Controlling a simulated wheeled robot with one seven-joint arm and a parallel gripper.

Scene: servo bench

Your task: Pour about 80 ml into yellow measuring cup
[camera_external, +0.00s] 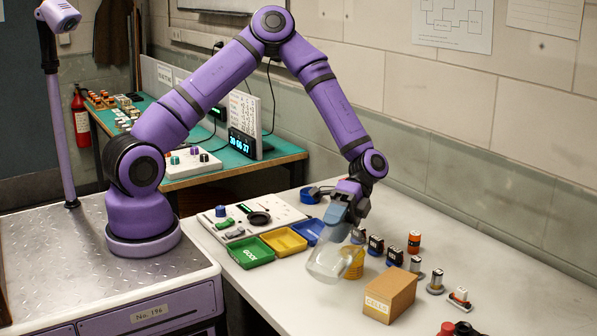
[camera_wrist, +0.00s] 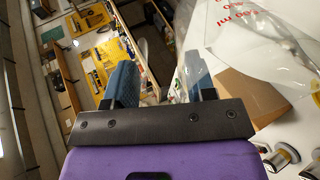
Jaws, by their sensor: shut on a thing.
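My gripper (camera_external: 337,218) points down over the white bench and is shut on a clear beaker (camera_external: 327,263). The beaker looks tilted, its wide end toward the lower left; I cannot tell how much liquid is in it. The yellow measuring cup (camera_external: 353,264) stands on the bench just right of and partly behind the beaker; I cannot tell whether they touch. In the wrist view the fingers of my gripper (camera_wrist: 157,80) show in the middle, and the clear beaker (camera_wrist: 265,35) with red markings fills the upper right.
A cardboard box (camera_external: 389,295) stands close to the right. Several small servo-like parts (camera_external: 375,245) and an orange-black cylinder (camera_external: 414,241) stand behind. Green (camera_external: 249,253), yellow (camera_external: 284,242) and blue (camera_external: 308,232) trays lie to the left.

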